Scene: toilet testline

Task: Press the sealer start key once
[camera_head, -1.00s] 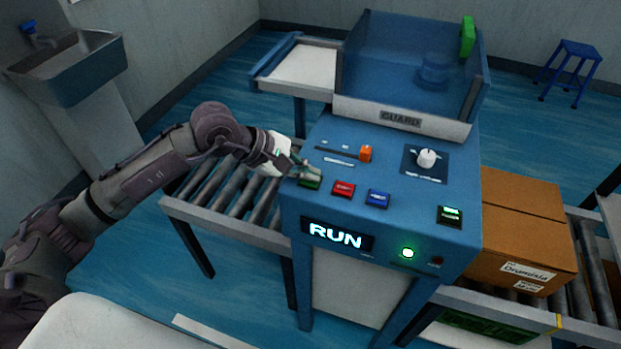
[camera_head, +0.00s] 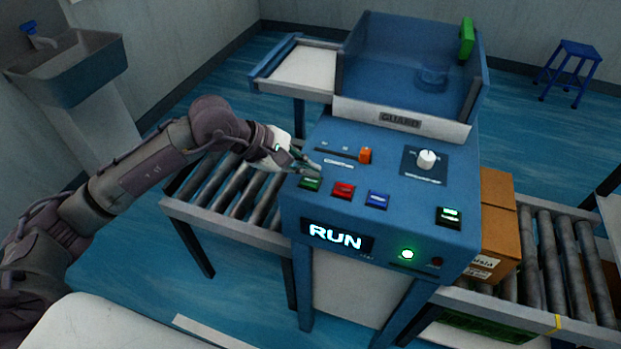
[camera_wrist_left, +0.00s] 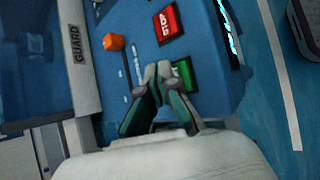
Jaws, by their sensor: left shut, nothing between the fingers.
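The blue sealer (camera_head: 330,250) stands in the middle of the head view. On its sloping panel sit a green key (camera_head: 310,184), a red key (camera_head: 343,190) and a blue key (camera_head: 377,200). The sealer display (camera_head: 337,237) reads RUN, and a round green lamp (camera_head: 407,254) is lit. My left gripper (camera_head: 318,171) is shut and empty, just above and behind the green key. In the left wrist view the fingertips (camera_wrist_left: 158,72) lie beside the green key (camera_wrist_left: 182,74), with the red key (camera_wrist_left: 168,22), marked STOP, further off. My right gripper is out of view.
An orange slider (camera_head: 365,155) and a white knob (camera_head: 426,159) are on the panel behind the keys. The clear guard (camera_head: 400,119) stands at the back. A cardboard box (camera_head: 497,230) is on the roller conveyor (camera_head: 570,260) at the right. Another conveyor (camera_head: 225,200) lies under my left arm.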

